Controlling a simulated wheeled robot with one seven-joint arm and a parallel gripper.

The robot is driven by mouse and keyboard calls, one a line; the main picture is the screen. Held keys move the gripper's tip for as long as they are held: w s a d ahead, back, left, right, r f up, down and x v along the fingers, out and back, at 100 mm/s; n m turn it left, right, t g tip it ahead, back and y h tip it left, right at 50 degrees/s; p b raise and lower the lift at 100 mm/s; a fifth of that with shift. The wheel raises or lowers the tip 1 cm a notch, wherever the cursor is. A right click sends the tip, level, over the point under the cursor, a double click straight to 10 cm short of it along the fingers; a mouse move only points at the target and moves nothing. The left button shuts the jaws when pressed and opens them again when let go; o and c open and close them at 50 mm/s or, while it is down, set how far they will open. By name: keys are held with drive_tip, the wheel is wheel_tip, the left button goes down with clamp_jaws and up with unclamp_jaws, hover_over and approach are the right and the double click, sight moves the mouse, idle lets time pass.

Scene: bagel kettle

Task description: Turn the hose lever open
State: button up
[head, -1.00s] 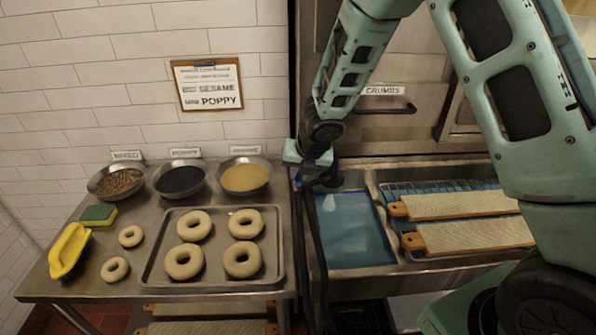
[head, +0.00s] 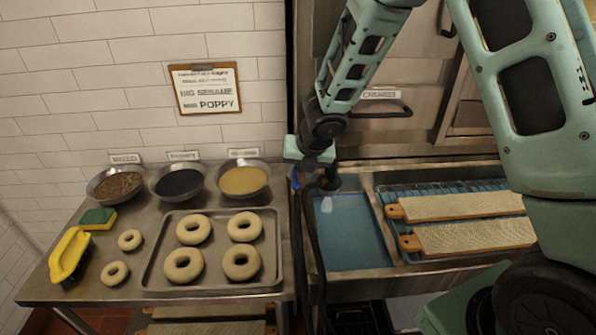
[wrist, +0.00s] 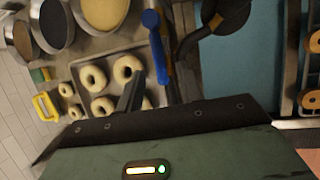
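The blue hose lever (wrist: 155,50) shows in the wrist view as a long blue bar with a rounded end. In the head view only a small bit of blue (head: 295,183) shows beside my gripper (head: 311,165). In the wrist view my gripper (wrist: 158,82) has its two dark fingers apart, with the lever running between them. I cannot tell whether either finger touches it. The dark hose fitting (wrist: 204,30) lies just right of the lever. A black hose (head: 318,235) hangs down at the sink's left edge.
A blue-bottomed sink (head: 350,235) lies right of the hose, with seeded boards (head: 465,206) on a rack beyond. Drawers stand behind.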

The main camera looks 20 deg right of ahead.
drive_tip(key=p+v, duration=0.7)
drive_tip(key=v, duration=0.7)
drive_tip(key=shift+r, duration=0.2)
drive_tip(key=shift+s+f, duration=0.1)
